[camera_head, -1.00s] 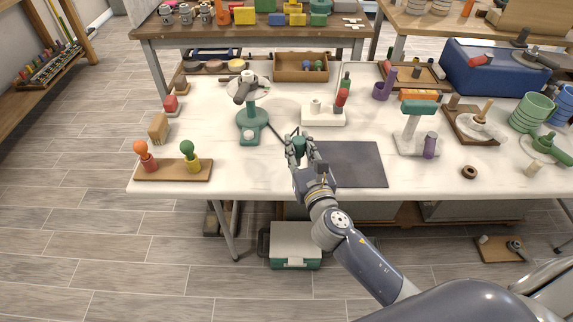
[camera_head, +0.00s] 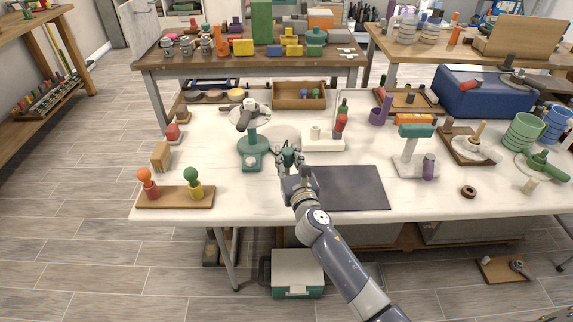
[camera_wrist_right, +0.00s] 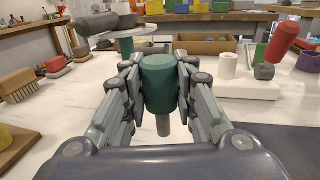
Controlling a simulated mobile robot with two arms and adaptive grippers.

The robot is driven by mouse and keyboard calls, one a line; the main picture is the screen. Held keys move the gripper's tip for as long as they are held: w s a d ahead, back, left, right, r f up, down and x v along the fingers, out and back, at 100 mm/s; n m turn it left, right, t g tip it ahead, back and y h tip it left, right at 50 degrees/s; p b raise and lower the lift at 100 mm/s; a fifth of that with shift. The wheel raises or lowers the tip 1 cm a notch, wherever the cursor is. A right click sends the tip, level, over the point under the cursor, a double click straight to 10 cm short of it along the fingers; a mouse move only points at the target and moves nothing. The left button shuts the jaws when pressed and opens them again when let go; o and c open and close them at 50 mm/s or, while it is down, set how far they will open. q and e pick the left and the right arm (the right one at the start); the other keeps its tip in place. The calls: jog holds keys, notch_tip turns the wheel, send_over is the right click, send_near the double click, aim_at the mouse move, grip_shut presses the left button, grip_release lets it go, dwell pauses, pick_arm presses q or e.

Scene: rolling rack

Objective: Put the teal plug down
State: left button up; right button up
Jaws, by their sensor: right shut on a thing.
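The teal plug (camera_wrist_right: 158,84) is a dark teal cylinder with a thinner grey pin below it. My right gripper (camera_head: 289,162) is shut on it, with a finger on each side in the right wrist view (camera_wrist_right: 160,90). The plug is upright; whether its pin touches the table is hard to tell. In the head view, the gripper is over the white table (camera_head: 230,200), just right of a teal stand (camera_head: 253,152) and at the upper left of a dark grey mat (camera_head: 350,188). My left gripper is not in view.
A white block (camera_head: 322,140) with a white post and a red-topped peg stands behind and right of the gripper. A wooden board (camera_head: 176,197) with an orange and a green figure is at the front left. A wooden tray (camera_head: 299,96) lies behind. The mat is bare.

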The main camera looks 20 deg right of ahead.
aim_at(288, 169)
jog(key=shift+w, duration=0.65)
jog(key=shift+f+b, duration=1.1)
jog(key=shift+f, duration=0.7)
jog(key=shift+f, duration=0.1)
jog(key=shift+f, duration=0.15)
jog(key=o, duration=1.1)
jog(key=shift+c, duration=0.2)
